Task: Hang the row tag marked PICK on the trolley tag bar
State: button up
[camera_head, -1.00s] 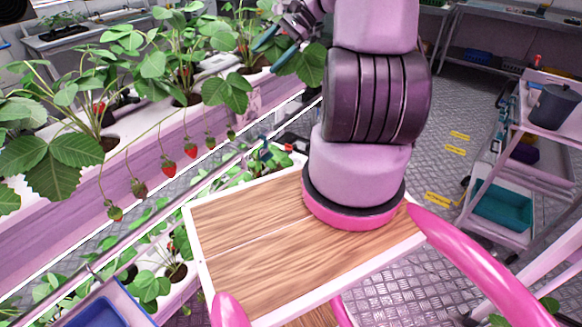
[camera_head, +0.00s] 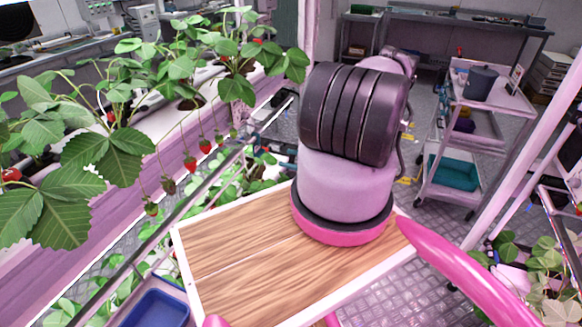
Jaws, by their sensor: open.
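The trolley (camera_head: 520,101) stands at the right behind my arm, with a dark pot (camera_head: 480,83) on its top shelf and a teal tray (camera_head: 455,171) on its bottom shelf. A small white card (camera_head: 515,78) stands upright at the right of its top; its marking is too small to read. I cannot make out the tag bar. No tag marked PICK can be read. Small yellow labels (camera_head: 408,137) show left of the trolley, partly behind my arm; they seem to lie on the floor. My gripper is out of sight behind my arm.
Strawberry plants in a raised pink-white gutter (camera_head: 50,255) run along the left, with berries hanging over its edge. My wooden deck is in front. A blue crate (camera_head: 158,308) is at the lower left. A pink-white post (camera_head: 520,140) rises at the right. Metal floor lies between.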

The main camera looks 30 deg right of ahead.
aim_at(263, 153)
jog(key=x, duration=1.1)
jog(key=shift+w+a+f, duration=0.25)
jog(key=shift+f, duration=0.1)
jog(key=c, duration=1.2)
jog(key=shift+r, duration=0.15)
jog(key=shift+r, duration=0.9)
jog(key=shift+c, duration=0.2)
jog(key=shift+s, duration=0.1)
jog(key=v, duration=0.7)
